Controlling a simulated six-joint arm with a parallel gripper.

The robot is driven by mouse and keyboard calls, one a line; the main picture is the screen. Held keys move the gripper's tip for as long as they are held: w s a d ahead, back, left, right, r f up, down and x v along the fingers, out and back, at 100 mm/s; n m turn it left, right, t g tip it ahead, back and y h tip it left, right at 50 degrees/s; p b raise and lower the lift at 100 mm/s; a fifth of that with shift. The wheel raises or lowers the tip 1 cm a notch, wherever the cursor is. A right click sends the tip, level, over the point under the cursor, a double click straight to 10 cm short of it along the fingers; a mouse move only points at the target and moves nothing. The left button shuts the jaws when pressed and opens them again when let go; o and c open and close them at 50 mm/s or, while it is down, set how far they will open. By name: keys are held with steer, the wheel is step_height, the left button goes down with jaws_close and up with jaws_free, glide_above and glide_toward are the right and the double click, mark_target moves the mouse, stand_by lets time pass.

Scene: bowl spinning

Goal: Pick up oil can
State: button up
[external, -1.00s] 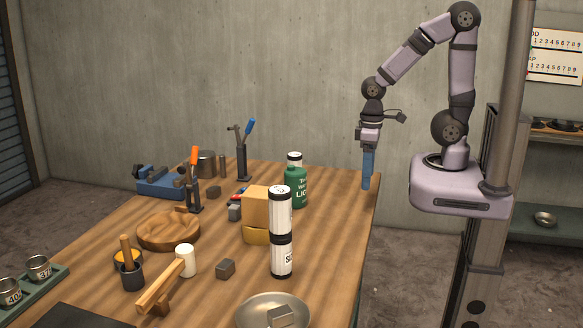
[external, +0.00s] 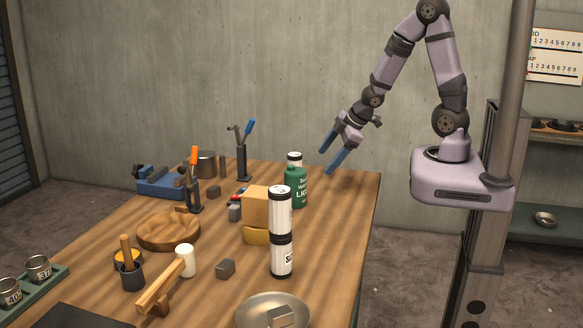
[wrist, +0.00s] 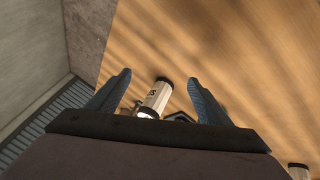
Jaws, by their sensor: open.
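No object is clearly marked as the oil can. A green bottle (external: 296,190) with white lettering stands upright near the far right of the table. A white can with a dark top (external: 294,158) stands just behind it, partly hidden. A tall white cylinder with black bands (external: 281,212) stands nearer the camera. My gripper (external: 327,161) is open and empty, tilted down and to the left, above and right of the green bottle. In the wrist view, a white cylinder with dark ends (wrist: 156,98) shows between the spread fingers, apart from both.
Yellow-brown blocks (external: 256,207) stand beside the tall cylinder. A metal bowl (external: 255,310) is at the front. Black stands with an orange (external: 194,155) and a blue handle (external: 249,127) rise at the back left. The table's right strip (external: 335,225) is clear.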

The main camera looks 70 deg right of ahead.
steer(key=w+a+n+t+y, duration=0.1)
steer(key=w+n+t+y, duration=0.1)
steer(key=n, duration=0.1)
steer(key=n+t+y+b, duration=0.15)
steer(key=t+y, duration=0.25)
steer(key=y, duration=0.5)
glide_toward(292, 172)
steer(key=w, duration=0.1)
steer(key=w+a, duration=0.1)
steer(key=w, duration=0.1)
steer(key=shift+w+a+f, duration=0.1)
steer(key=shift+a, duration=0.15)
steer(key=shift+w+a+f+m+t+y+b, duration=0.3)
steer(key=shift+a+f+m+t+b, duration=0.4)
steer(key=shift+m+b, duration=0.4)
steer(key=shift+w+f+m+t+b, duration=0.2)
steer(key=shift+m+t+b, duration=0.15)
steer(key=shift+m+t, duration=0.25)
steer(key=shift+a, duration=0.1)
